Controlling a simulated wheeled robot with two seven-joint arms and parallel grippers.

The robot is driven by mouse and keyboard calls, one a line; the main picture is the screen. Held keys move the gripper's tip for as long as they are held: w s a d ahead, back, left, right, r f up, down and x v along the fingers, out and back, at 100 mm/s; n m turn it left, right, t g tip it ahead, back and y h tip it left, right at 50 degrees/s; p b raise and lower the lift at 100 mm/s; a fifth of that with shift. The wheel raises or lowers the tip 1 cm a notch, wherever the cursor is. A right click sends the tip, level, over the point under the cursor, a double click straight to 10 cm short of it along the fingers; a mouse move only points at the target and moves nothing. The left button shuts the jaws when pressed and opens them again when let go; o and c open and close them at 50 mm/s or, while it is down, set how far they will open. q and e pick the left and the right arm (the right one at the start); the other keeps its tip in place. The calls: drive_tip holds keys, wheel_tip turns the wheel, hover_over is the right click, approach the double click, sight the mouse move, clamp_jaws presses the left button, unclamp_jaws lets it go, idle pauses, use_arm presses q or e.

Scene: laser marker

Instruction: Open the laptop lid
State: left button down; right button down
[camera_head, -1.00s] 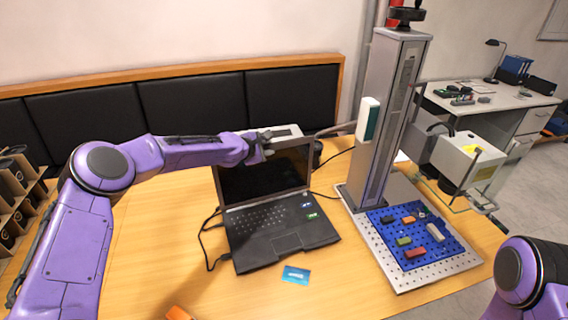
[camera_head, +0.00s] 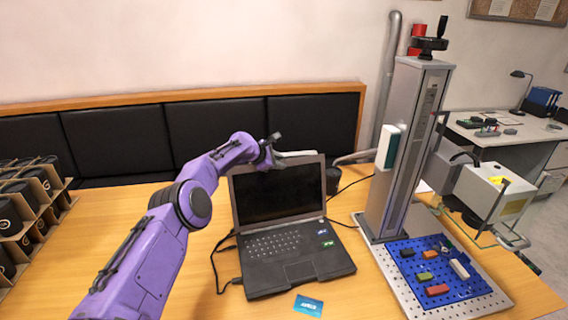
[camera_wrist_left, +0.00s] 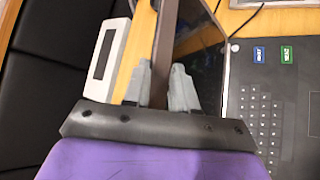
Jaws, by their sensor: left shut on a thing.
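The black laptop (camera_head: 300,262) stands on the wooden table with its lid (camera_head: 279,192) raised to a wide angle and its dark screen facing me. The laptop's keyboard (camera_wrist_left: 262,112) shows to the right there. My right gripper is out of view.
A laser marker column (camera_head: 405,150) stands right of the laptop, with a blue pegboard (camera_head: 440,270) holding several small blocks. A blue card (camera_head: 308,306) lies in front of the laptop. Cables run along its left side. A rack of dark cups (camera_head: 30,200) is at the left.

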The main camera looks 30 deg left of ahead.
use_arm(q)
drive_tip(key=shift+s+f, duration=0.1)
drive_tip(key=shift+f, duration=0.45)
drive_tip(key=c, duration=1.3)
unclamp_jaws()
drive_tip(key=shift+o, duration=0.2)
drive_tip(key=shift+a+f, duration=0.1)
drive_tip(key=shift+f, duration=0.05)
drive_tip(key=shift+r, duration=0.2)
drive_tip(key=shift+s+a+r, duration=0.1)
drive_tip(key=shift+a+r, duration=0.05)
drive_tip(key=shift+r, duration=0.3)
drive_tip(key=b+v, duration=0.1)
drive_tip(key=v, duration=0.8)
drive_tip(key=shift+s, duration=0.3)
drive_tip(key=shift+r, duration=0.15)
